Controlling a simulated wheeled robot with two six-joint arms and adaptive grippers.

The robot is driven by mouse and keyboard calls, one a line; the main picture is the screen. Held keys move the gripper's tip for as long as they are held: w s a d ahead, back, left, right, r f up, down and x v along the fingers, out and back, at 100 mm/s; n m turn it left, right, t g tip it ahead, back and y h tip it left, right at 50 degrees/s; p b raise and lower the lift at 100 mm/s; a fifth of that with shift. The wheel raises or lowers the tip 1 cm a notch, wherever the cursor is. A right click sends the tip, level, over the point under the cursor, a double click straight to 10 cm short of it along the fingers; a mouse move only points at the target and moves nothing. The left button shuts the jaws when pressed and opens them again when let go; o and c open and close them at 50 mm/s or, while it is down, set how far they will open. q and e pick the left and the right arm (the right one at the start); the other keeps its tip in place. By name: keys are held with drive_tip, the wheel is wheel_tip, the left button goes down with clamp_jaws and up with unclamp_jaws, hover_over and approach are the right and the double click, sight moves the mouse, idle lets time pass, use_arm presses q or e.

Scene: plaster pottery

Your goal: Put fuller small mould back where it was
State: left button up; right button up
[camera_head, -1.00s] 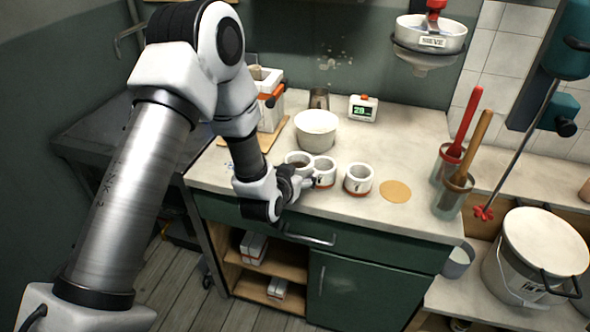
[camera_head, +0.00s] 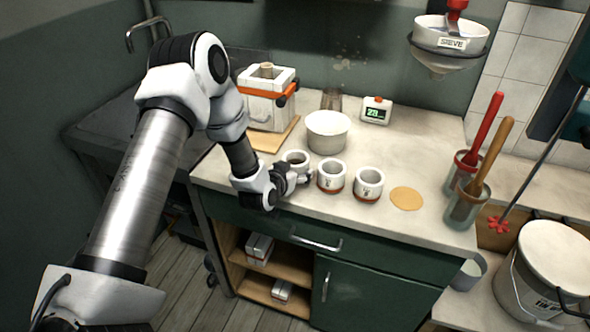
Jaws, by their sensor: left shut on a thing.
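Three small white plaster moulds with orange-brown bands stand in a row near the counter's front edge. My left gripper (camera_head: 298,177) is shut on the leftmost small mould (camera_head: 296,157), which looks upright with a dark inside. My fingers hide its lower part, so I cannot tell whether it touches the counter. The middle small mould (camera_head: 331,177) stands just right of the gripper, with a narrow gap. The right small mould (camera_head: 368,185) stands further right. A round tan disc (camera_head: 406,198) lies bare to its right. My right gripper is not in view.
A white bowl (camera_head: 327,132) stands behind the moulds, with a timer (camera_head: 376,110) behind it. A large strapped mould (camera_head: 266,98) sits on a board at back left. Jars with red (camera_head: 466,160) and wooden-handled tools stand right. A sieve (camera_head: 450,40) hangs above.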

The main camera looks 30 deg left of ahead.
use_arm(q)
drive_tip(key=shift+d, duration=0.15)
drive_tip(key=o, duration=1.5)
drive_tip(key=shift+f, duration=0.1)
drive_tip(key=shift+c, duration=0.2)
drive_tip(key=shift+r, duration=0.25)
drive_tip(key=shift+s, duration=0.4)
drive_tip(key=v, duration=1.1)
drive_tip(key=s+d+f+m+g+h, duration=0.1)
drive_tip(key=s+d+f+g, duration=0.3)
drive_tip(key=s+f, duration=0.3)
drive_tip(key=s+d+f+g+h, duration=0.1)
drive_tip(key=s+d+f+g, duration=0.3)
drive_tip(key=f, duration=0.5)
drive_tip(key=s+d+f+g, duration=0.2)
drive_tip(key=s+f, duration=0.2)
drive_tip(key=s, duration=0.4)
drive_tip(key=s+d+f+g, duration=0.2)
drive_tip(key=s+f+g, duration=0.1)
drive_tip(key=s, duration=0.5)
drive_tip(key=shift+d+f+b, duration=0.2)
drive_tip(key=shift+f+b, duration=0.2)
